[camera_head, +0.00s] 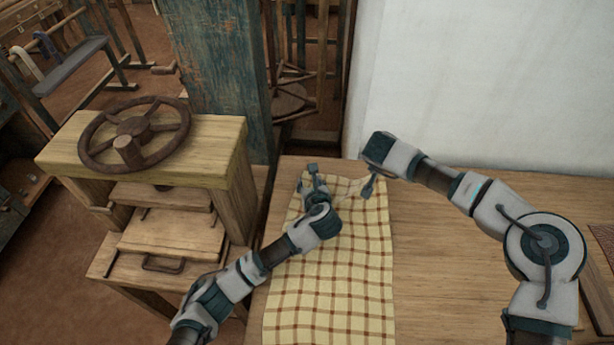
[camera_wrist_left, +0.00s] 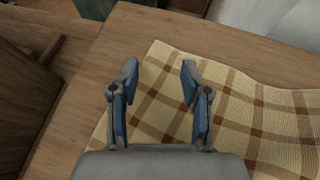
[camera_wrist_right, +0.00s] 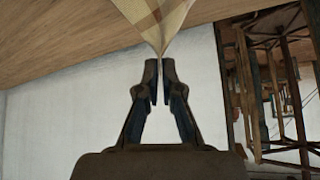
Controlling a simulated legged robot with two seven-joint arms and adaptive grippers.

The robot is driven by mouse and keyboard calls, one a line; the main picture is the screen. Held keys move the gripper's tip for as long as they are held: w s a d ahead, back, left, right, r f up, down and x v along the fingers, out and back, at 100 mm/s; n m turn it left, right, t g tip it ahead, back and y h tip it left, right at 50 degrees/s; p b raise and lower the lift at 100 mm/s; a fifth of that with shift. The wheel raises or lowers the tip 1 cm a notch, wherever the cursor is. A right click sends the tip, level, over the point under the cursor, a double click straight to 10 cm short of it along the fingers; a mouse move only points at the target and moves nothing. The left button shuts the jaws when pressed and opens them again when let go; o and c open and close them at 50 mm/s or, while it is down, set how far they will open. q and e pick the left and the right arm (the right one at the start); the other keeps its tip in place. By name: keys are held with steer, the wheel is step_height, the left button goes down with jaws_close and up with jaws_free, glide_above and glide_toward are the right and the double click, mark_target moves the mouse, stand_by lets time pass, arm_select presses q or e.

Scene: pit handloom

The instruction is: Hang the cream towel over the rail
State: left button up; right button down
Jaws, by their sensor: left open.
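The cream towel (camera_head: 335,275) with a brown check lies spread on the wooden table, its far right corner drawn up to a point. My right gripper (camera_head: 367,185) is shut on that corner; in the right wrist view the cloth (camera_wrist_right: 158,22) gathers at its fingertips (camera_wrist_right: 158,72). My left gripper (camera_head: 308,182) is open over the towel's far left part. In the left wrist view its fingers (camera_wrist_left: 159,70) stand apart above the cloth (camera_wrist_left: 235,115), with nothing visibly held. I cannot tell for sure which bar is the rail.
A wooden stand with a dark handwheel (camera_head: 135,135) is left of the table. A worn blue-green post (camera_head: 222,75) rises behind it, and a white wall (camera_head: 490,80) borders the table's back. The table's right side (camera_head: 450,270) is mostly clear. A bar with hanging pieces (camera_head: 50,35) is far back left.

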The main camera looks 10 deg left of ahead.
mark_target(306, 176)
arm_select(q)
steer(key=shift+x, duration=1.65)
steer(key=shift+f, duration=0.15)
steer(key=shift+w+a, duration=0.1)
steer(key=shift+w, duration=0.1)
steer(key=shift+f, duration=0.25)
steer(key=c, duration=0.9)
steer(key=shift+f, duration=0.1)
step_height(306, 176, up, 5)
steer(key=shift+w+f, duration=0.2)
steer(key=shift+s+r, duration=0.1)
steer(key=shift+r, duration=0.45)
